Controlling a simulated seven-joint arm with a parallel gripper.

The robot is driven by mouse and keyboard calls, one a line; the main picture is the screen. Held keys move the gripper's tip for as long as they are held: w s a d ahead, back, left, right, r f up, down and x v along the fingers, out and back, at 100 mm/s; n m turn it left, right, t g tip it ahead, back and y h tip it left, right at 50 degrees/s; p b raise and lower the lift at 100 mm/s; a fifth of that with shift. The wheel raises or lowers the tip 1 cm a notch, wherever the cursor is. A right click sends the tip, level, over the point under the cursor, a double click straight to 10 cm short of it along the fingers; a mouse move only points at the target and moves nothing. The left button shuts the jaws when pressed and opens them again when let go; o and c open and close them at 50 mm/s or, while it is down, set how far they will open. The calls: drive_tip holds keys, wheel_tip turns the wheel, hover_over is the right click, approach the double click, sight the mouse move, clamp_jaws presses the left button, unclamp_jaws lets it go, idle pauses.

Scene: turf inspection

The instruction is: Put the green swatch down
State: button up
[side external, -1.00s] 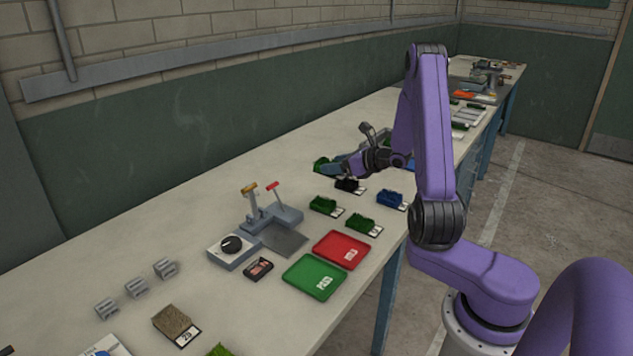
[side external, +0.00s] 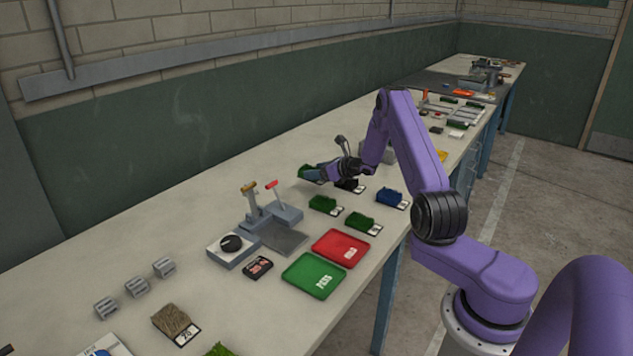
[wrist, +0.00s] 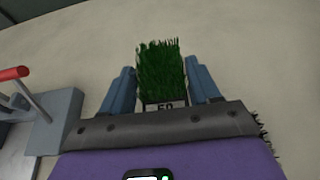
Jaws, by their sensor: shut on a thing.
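A green swatch (side external: 305,171) of tufted turf is at my gripper's tip in the side view, over the pale bench behind the row of other swatches. In the wrist view the swatch (wrist: 160,70) stands between my two blue fingers, with a numbered white label at its near edge. My gripper (wrist: 160,80) is shut on it. I cannot tell whether its base touches the bench. Two more green swatches, one (side external: 323,204) and another (side external: 360,221), lie with labels on the bench nearer the camera.
A black swatch (side external: 347,185) lies below my wrist and a blue swatch (side external: 390,197) to its right. A grey lever device (side external: 280,214) with a red knob stands to the left. A red tray (side external: 340,248) and a green tray (side external: 314,276) lie in front. Bench behind my gripper is clear.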

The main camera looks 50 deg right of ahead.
sight(316, 190)
drive_tip(key=shift+w+d+f, duration=0.2)
drive_tip(key=shift+w+f, duration=0.1)
drive_tip(key=shift+f, duration=0.05)
drive_tip(key=shift+w+f, duration=0.15)
drive_tip(key=shift+f, duration=1.55)
drive_tip(key=shift+f, duration=0.1)
drive_tip(key=o, duration=1.1)
